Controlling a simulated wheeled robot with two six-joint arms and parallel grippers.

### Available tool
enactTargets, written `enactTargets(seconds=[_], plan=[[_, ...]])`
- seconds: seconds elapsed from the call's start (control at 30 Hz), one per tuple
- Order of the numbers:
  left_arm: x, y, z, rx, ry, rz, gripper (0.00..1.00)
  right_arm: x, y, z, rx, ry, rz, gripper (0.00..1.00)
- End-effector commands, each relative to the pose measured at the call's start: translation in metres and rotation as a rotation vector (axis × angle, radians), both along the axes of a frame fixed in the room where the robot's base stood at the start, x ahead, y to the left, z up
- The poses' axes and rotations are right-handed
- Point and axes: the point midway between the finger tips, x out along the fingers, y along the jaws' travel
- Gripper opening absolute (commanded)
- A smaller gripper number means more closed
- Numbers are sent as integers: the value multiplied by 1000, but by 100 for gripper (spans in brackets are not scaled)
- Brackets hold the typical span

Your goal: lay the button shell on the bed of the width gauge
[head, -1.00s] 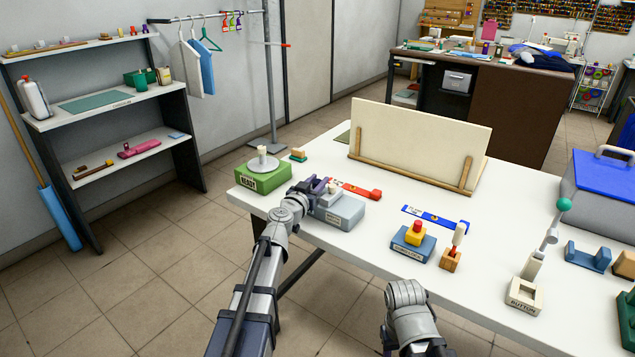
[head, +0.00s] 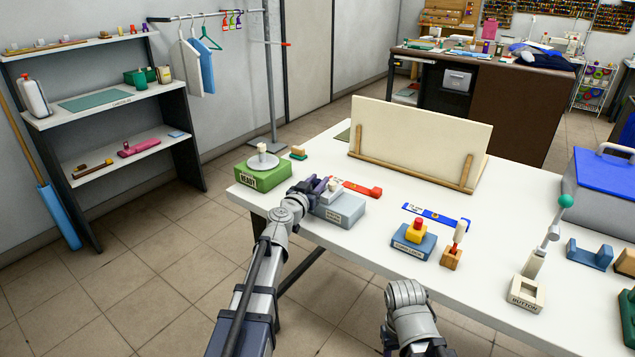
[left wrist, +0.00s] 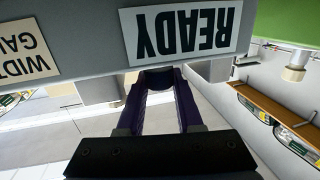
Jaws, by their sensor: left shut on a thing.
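The width gauge (head: 343,211) is a grey block with a pale label near the table's front left edge. In the left wrist view its grey face (left wrist: 85,20) fills the top, with labels upside down, one reading READY. My left gripper (head: 322,186) is at the gauge's upper left side in the head view. In the left wrist view its purple fingers (left wrist: 158,82) are shut on a small dark rounded thing at the tips, which I take for the button shell (left wrist: 158,74). It is mostly hidden by the fingers and gauge. My right gripper is out of view; only my right arm shows.
A green block with a white disc (head: 263,175) stands left of the gauge. A red strip (head: 357,189) lies just behind it. A blue block with a yellow and red top (head: 413,241) stands to the right. Clear white tabletop lies between them.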

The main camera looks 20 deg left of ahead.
Motion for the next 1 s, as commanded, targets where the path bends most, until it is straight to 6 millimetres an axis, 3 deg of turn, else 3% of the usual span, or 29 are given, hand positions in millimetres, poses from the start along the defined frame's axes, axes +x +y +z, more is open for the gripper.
enactTargets(seconds=[0.3, 0.33, 0.63, 0.77, 0.8, 1.0], plan=[[0, 0, -5, 0, 0, 0, 0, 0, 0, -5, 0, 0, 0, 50], [0, 0, -5, 0, 0, 0, 36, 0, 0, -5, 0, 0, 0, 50], [0, -1, -5, 1, 0, -1, 70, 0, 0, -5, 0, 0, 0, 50], [0, -1, -5, 2, 0, -1, 70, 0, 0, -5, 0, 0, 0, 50], [0, -1, -5, 2, 0, -2, 50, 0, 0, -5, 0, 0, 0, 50], [0, -1, -5, 2, 1, -2, 73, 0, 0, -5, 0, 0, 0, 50]])
